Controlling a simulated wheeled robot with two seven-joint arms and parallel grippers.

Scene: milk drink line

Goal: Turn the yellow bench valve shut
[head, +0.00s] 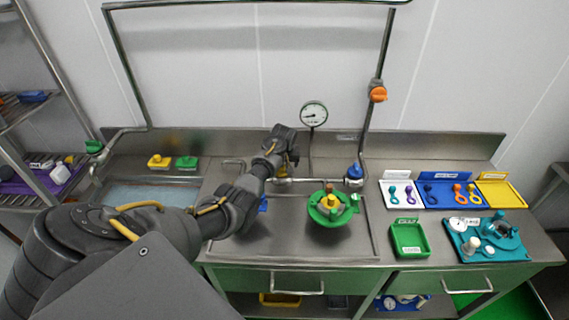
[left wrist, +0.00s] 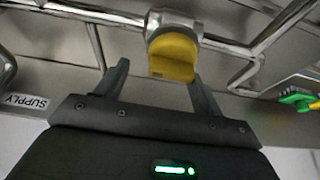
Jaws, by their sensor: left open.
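The yellow bench valve (left wrist: 172,58) shows in the left wrist view as a rounded yellow handle on a metal fitting in the pipe. In the head view it is mostly hidden by my left gripper (head: 284,156), which is over the back of the bench, left of the gauge. In the left wrist view my left gripper (left wrist: 159,74) is open. Its fingers point toward the valve, one to each side of the handle. A gap shows at the left finger; whether the right finger touches the handle I cannot tell. My right gripper is not in view.
A pressure gauge (head: 313,114) stands behind the bench, with a blue valve (head: 355,171) to its right. An orange valve (head: 378,94) is on the upright pipe. A green round fixture (head: 328,214) sits in front. A SUPPLY label (left wrist: 26,101) is left of the valve.

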